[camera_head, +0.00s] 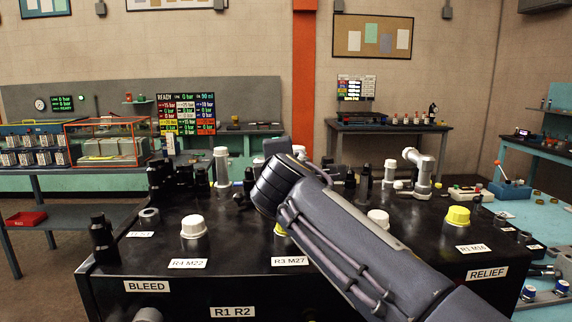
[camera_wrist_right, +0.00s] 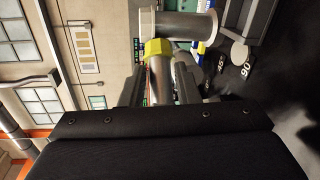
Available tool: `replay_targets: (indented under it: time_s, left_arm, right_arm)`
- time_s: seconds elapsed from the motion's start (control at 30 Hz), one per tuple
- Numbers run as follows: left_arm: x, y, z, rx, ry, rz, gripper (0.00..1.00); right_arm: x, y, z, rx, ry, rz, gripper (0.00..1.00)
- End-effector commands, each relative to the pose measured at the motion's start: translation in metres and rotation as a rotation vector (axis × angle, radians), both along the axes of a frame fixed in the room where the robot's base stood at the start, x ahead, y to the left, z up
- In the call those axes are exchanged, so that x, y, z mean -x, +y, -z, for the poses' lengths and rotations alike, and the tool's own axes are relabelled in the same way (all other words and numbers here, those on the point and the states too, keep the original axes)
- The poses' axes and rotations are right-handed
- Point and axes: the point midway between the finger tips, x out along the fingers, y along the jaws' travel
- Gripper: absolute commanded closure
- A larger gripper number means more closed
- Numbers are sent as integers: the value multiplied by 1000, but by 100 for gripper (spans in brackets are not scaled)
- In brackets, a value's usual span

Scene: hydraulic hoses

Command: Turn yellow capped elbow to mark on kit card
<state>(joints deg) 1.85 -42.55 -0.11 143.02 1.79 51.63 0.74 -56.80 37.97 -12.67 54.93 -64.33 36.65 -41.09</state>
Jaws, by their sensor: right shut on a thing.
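In the right wrist view a grey metal elbow (camera_wrist_right: 160,82) with a yellow cap or collar (camera_wrist_right: 157,46) stands between the two dark fingers of my right gripper (camera_wrist_right: 158,88). The gripper is shut on its grey tube, and a wider grey pipe section (camera_wrist_right: 180,25) lies across just past the yellow part. Dark angle marks with "45" and "90" (camera_wrist_right: 235,75) show on the black surface at right. In the head view my right arm crosses the black block and hides the held elbow and the fingertips. I cannot pick out the kit card for certain. My left gripper is not in view.
The black block (camera_head: 235,265) carries several capped ports, including a white cap (camera_head: 193,227) and a yellow cap (camera_head: 458,215). A grey elbow pipe (camera_head: 421,170) stands at its back right. A coloured board (camera_head: 186,113) stands behind.

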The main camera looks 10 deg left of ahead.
Motion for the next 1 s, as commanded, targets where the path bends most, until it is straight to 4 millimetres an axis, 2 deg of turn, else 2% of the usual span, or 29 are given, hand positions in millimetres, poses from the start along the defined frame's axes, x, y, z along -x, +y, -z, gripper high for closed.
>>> replay_targets:
  time_s: [0.2,0.23,0.4,0.73,0.83,0.93,1.0]
  left_arm:
    - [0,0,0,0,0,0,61]
    - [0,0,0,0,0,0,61]
    - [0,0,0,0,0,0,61]
    - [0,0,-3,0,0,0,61]
    - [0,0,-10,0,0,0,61]
    - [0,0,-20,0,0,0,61]
    - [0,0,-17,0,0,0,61]
  right_arm:
    - [0,0,1,1,2,0,100]
    - [0,0,1,1,2,0,70]
    - [0,0,1,1,2,-1,50]
    - [0,0,-5,0,-1,-1,50]
    - [-1,0,-18,-1,-2,0,50]
    - [0,-1,-40,-3,-3,-1,50]
    - [14,-4,-52,-7,-8,-4,49]
